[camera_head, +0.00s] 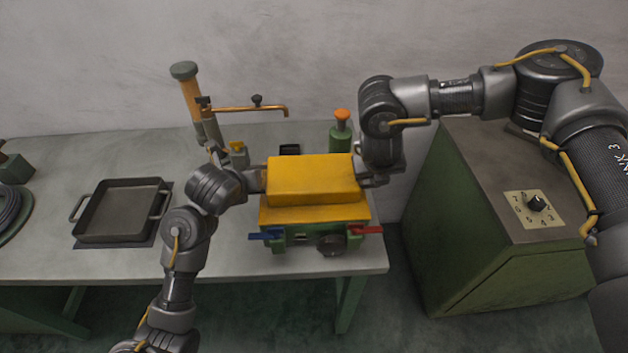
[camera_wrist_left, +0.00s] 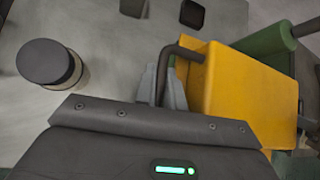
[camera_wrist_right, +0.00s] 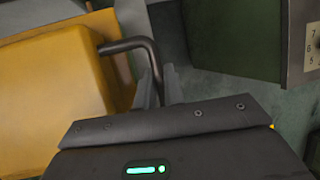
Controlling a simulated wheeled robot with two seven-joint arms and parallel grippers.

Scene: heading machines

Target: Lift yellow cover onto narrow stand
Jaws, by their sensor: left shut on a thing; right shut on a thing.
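The yellow cover (camera_head: 312,181) is a boxy block with a dark bar handle on each end. It is over a wider yellow part (camera_head: 315,213) of a green machine (camera_head: 300,237); I cannot tell whether they touch. My left gripper (camera_head: 257,181) is shut on the left handle, which shows in the left wrist view (camera_wrist_left: 160,72). My right gripper (camera_head: 368,181) is shut on the right handle, which shows in the right wrist view (camera_wrist_right: 150,55). The cover looks about level. I cannot pick out a narrow stand for certain.
A dark square pan (camera_head: 122,212) lies on the table at left. An orange-topped green post (camera_head: 341,130) and a tall post with an orange arm (camera_head: 190,95) stand behind. A green cabinet with a dial (camera_head: 535,204) stands at right. Table between pan and machine is mostly bare.

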